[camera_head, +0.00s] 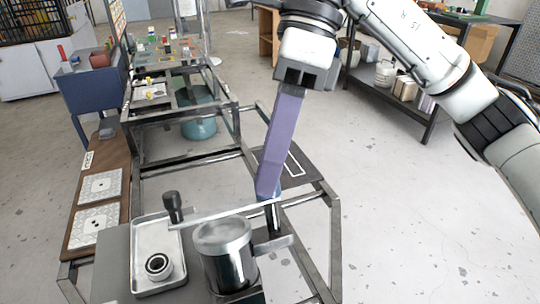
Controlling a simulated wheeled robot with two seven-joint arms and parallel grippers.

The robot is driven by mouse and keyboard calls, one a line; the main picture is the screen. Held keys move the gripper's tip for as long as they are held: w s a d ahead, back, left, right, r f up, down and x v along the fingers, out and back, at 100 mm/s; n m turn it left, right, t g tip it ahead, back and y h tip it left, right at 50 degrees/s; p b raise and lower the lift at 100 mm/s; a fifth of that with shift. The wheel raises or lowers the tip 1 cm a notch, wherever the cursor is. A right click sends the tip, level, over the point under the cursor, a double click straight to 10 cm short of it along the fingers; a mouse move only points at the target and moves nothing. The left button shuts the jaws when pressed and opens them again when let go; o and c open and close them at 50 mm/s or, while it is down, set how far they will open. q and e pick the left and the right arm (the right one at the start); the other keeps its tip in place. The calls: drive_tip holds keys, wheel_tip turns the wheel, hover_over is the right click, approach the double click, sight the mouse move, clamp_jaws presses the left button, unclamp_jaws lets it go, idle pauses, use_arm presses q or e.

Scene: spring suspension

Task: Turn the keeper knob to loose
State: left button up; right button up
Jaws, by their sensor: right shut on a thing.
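My right gripper (293,84) points down at the top centre and is shut on the upper end of a long purple bar (280,142). The bar slants down and slightly left. Its lower end meets or overlaps the right end of a flat metal arm (225,213); I cannot tell whether they touch. That arm runs across, above a shiny metal cylinder (225,250). A black knob (174,207) stands upright at the arm's left end. Nothing is marked as the keeper knob, so I cannot tell which part it is. My left gripper is not in view.
A metal tray (143,250) left of the cylinder holds a dark ring-shaped part (158,267). A brown board (108,160) with patterned plates lies further left. A metal frame (335,245) surrounds the area. The floor to the right is clear.

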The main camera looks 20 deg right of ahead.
drive_tip(key=shift+w+n+g, duration=0.1)
drive_tip(key=shift+n+g, duration=0.2)
drive_tip(key=shift+n, duration=0.6)
drive_tip(key=n+g+p, duration=0.1)
drive_tip(key=n, duration=0.1)
drive_tip(key=shift+w+n+p, duration=0.1)
drive_tip(key=shift+n+p, duration=0.3)
drive_tip(key=shift+n+g+p, duration=0.3)
drive_tip(key=shift+n, duration=0.6)
drive_tip(key=o, duration=1)
drive_tip(key=shift+f, duration=0.1)
drive_tip(key=shift+o, duration=0.2)
